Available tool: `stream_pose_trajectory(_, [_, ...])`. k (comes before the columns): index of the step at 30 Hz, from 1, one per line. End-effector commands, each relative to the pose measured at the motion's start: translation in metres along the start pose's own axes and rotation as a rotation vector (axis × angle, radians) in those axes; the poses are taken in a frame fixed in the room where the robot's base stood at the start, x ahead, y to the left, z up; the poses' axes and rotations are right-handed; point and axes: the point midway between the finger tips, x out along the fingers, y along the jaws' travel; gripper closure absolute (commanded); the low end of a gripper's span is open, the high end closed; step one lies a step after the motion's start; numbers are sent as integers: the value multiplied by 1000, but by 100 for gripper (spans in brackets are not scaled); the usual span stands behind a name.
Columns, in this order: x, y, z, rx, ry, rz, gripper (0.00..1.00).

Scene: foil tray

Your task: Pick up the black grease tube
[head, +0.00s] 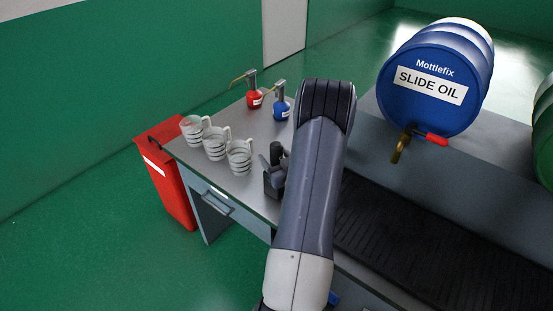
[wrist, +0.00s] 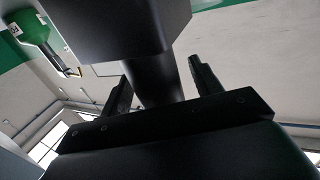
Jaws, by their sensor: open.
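The black grease tube (head: 277,150) appears as a small dark upright cylinder on the workbench, just left of my arm in the head view. In the wrist view, which looks upside down, a dark cylinder (wrist: 160,82) that seems to be the tube shows between the two fingers of my gripper (wrist: 162,84). It meets a wide black block (wrist: 130,28), possibly its stand. My gripper is open, with a finger on each side of the cylinder. I cannot tell whether either finger touches it. My arm hides part of this area in the head view.
Several glass jugs (head: 214,143) stand left of the tube. A red oil can (head: 254,99) and a blue one (head: 281,109) stand behind. A green can (wrist: 36,30) shows in the wrist view. A blue drum (head: 425,85) lies at right. A red bin (head: 168,180) stands left.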

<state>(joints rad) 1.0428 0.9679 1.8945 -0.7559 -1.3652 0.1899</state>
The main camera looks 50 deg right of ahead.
Motion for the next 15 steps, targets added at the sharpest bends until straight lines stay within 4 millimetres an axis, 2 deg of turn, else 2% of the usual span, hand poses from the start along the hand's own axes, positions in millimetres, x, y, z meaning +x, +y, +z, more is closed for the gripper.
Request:
stream_pose_trajectory(9, [6, 0, 1, 1, 0, 1, 40])
stream_pose_trajectory(15, [5, 0, 0, 0, 0, 1, 56])
